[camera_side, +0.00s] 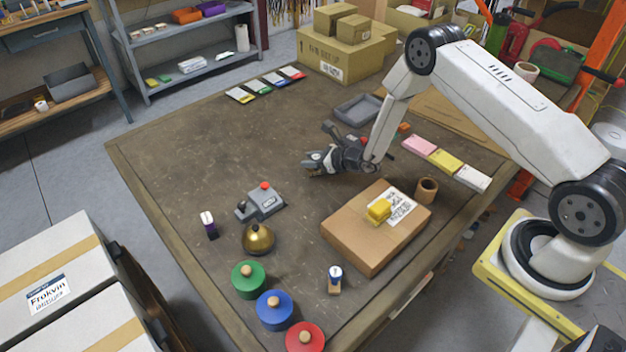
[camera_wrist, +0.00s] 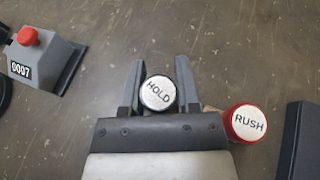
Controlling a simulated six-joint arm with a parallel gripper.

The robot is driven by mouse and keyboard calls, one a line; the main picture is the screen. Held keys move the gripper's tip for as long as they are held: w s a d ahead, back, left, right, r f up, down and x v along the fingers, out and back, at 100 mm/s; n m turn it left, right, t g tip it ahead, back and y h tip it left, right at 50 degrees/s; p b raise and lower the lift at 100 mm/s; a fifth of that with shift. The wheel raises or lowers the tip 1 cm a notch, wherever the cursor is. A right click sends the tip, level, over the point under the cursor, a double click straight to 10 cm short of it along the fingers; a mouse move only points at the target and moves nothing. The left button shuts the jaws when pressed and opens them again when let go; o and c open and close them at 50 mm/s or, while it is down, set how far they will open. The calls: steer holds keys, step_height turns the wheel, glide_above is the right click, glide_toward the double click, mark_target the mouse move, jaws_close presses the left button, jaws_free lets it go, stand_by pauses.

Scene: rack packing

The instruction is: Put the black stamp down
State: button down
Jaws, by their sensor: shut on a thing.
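My gripper (camera_wrist: 160,85) is shut on the black stamp (camera_wrist: 158,93), whose round silver top with a dark rim reads HOLD. The stamp's top faces the wrist camera, between the two fingers. In the side view my gripper (camera_side: 309,163) is low over the middle of the table, left of the grey tray. There the stamp is too small and dark to make out clearly. Its lower end is hidden in both views, so I cannot tell whether it touches the table.
A red RUSH stamp (camera_wrist: 247,123) stands close right of my gripper. The grey tray (camera_side: 346,116) is behind it. A grey numbering machine (camera_side: 264,204), brass bell (camera_side: 258,240) and carton (camera_side: 350,240) lie nearer the front.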

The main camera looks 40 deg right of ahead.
steer(key=shift+f, duration=0.1)
steer(key=shift+c, duration=1.7)
jaws_free()
steer(key=shift+r, duration=0.2)
steer(key=shift+v, duration=6)
steer(key=shift+f, duration=0.1)
